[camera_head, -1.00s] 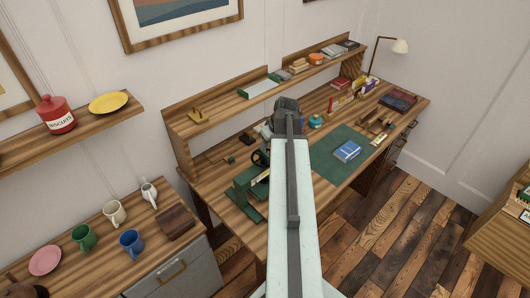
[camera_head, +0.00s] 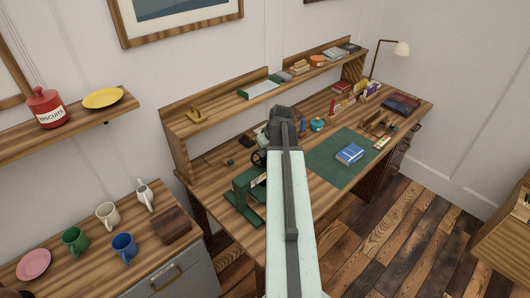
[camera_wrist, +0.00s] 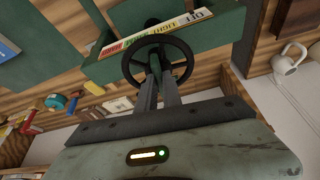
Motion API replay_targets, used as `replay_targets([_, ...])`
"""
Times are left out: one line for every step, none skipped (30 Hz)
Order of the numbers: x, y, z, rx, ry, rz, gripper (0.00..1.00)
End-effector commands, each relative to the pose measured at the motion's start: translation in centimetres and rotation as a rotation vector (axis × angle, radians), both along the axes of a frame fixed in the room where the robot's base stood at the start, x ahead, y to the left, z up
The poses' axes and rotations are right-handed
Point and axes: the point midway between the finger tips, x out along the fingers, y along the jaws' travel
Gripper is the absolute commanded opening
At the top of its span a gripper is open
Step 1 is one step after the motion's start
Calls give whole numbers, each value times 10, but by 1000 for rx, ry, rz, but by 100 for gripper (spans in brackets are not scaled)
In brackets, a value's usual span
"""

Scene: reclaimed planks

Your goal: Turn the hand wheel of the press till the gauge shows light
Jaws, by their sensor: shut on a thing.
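The dark hand wheel (camera_wrist: 186,50) of the green press (camera_wrist: 205,38) shows in the wrist view, with my gripper (camera_wrist: 160,64) shut on it near its middle. I cannot make out a pointer. In the head view the press (camera_head: 243,198) stands on the workbench, left of my arm. Part of the wheel (camera_head: 259,157) shows behind it, and my gripper is hidden there.
The workbench (camera_head: 290,210) carries a green mat (camera_head: 325,172) with a blue book (camera_head: 349,154) to the right of my arm. A raised shelf (camera_head: 228,104) runs along its back. Mugs, such as a blue one (camera_head: 124,246), stand on a cabinet at the left.

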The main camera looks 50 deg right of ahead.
Motion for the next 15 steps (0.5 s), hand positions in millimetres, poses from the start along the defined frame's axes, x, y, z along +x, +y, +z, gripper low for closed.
replay_targets([0,0,0,0,0,-3,0])
replay_targets([0,0,0,0,0,-6,0])
replay_targets([0,0,0,0,0,-13,0])
replay_targets([0,0,0,1,0,-20,0])
replay_targets([0,0,0,0,0,-28,0])
replay_targets([0,0,0,0,0,-41,0])
replay_targets([-1,1,0,-1,0,-53,0])
replay_targets([-1,1,0,-1,0,-68,0])
replay_targets([-1,1,0,0,0,-89,0])
replay_targets([-1,1,0,0,0,-107,0])
replay_targets([-1,2,0,0,1,-127,0])
replay_targets([0,2,0,-1,0,-155,0])
replay_targets([0,2,0,0,0,-177,0])
replay_targets([0,2,0,-1,0,-199,0])
replay_targets([0,2,0,-1,0,-232,0])
